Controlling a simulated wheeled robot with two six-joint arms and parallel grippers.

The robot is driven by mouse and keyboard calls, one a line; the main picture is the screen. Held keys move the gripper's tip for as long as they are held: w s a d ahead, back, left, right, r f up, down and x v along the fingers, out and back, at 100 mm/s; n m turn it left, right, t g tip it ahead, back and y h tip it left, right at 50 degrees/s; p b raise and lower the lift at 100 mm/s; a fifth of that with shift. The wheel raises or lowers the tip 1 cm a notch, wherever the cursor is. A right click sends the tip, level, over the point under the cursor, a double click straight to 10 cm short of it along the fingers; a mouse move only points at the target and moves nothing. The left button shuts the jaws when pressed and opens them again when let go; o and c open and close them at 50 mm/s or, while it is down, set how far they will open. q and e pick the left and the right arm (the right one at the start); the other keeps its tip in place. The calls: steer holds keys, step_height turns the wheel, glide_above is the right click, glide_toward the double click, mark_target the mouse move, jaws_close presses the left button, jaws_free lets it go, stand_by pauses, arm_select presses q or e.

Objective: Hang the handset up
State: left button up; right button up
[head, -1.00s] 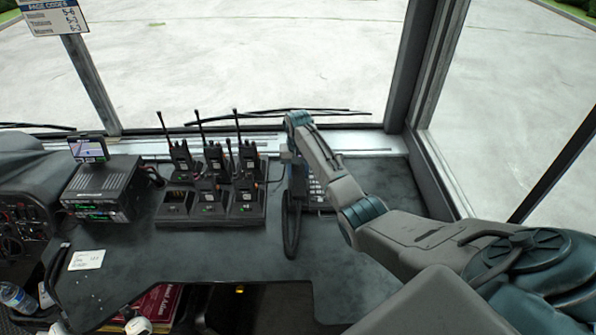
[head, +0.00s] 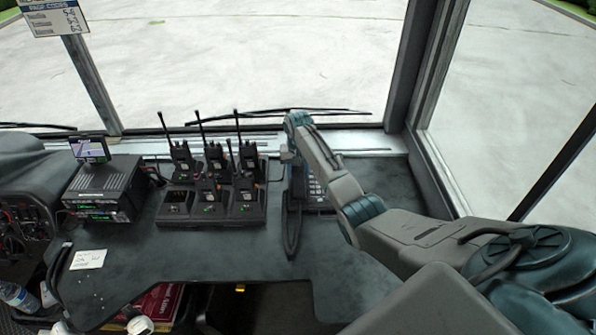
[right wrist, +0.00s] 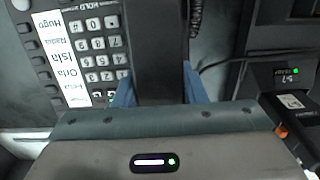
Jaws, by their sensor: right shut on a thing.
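The desk phone (head: 316,188) stands on the dashboard shelf, partly hidden by my right arm. Its keypad (right wrist: 103,50) and name labels show in the right wrist view. My right gripper (head: 296,172) points down at the phone's left part. In the right wrist view its blue fingers (right wrist: 160,90) are shut on the black handset (right wrist: 157,45), one on each side. The handset lies lengthwise beside the keypad, over the phone's cradle side. Whether it rests on the cradle is hidden. A dark coiled cord (head: 291,232) loops down in front of the phone. My left gripper is not in view.
A charger rack (head: 212,210) with several upright radios stands close to the left of the phone. A radio unit (head: 104,190) with a small screen is farther left. The windscreen is behind. The shelf (head: 350,270) is clear in front and right of the phone.

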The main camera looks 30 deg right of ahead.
steer(key=shift+p, duration=0.35)
stand_by(0.4)
steer(key=o, duration=1.1)
steer(key=shift+o, duration=0.2)
step_height(320, 180, up, 11)
steer(key=b, duration=0.2)
steer(key=shift+f+b, duration=0.1)
steer(key=shift+b, duration=0.25)
steer(key=shift+f, duration=0.1)
